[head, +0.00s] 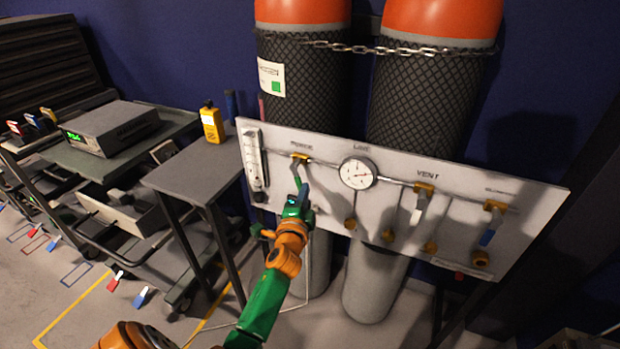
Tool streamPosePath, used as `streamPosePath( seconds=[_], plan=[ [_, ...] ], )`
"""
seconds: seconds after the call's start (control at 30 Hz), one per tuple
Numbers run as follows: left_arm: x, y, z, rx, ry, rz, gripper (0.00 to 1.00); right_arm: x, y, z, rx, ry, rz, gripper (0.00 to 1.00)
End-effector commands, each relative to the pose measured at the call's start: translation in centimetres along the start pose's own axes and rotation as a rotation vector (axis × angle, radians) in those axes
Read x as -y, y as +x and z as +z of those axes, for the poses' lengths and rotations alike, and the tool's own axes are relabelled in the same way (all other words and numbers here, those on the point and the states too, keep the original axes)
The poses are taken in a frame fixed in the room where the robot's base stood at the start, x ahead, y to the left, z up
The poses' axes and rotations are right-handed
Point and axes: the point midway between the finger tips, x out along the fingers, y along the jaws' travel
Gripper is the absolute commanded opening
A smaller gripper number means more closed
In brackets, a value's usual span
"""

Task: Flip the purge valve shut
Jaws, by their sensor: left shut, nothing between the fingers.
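The grey valve panel (385,215) stands in front of two gas cylinders. My green and orange left arm comes up from the bottom and covers part of the panel's lower left edge. My right gripper is not in view.
Right of the purge valve are a round gauge (358,173), a vent valve with white lever (417,208) and a valve with blue lever (489,230). A flow tube (254,160) is at the panel's left. A small table (187,175) holds a yellow meter (211,123).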

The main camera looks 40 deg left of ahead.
Motion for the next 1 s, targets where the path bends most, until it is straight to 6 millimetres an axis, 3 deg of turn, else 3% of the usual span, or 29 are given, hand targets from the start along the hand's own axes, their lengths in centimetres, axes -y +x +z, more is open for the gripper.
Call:
streamPosePath(
  seconds=[0.33, 1.0],
  plan=[
    [-0.7, 0.3, 1.2, 0.001, 0.189, -0.047, 0.0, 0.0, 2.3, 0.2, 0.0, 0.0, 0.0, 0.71],
    [-0.5, 0.4, 1.6, 0.001, 0.255, -0.064, 0.0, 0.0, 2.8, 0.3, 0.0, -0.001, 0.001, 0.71]
  ],
)
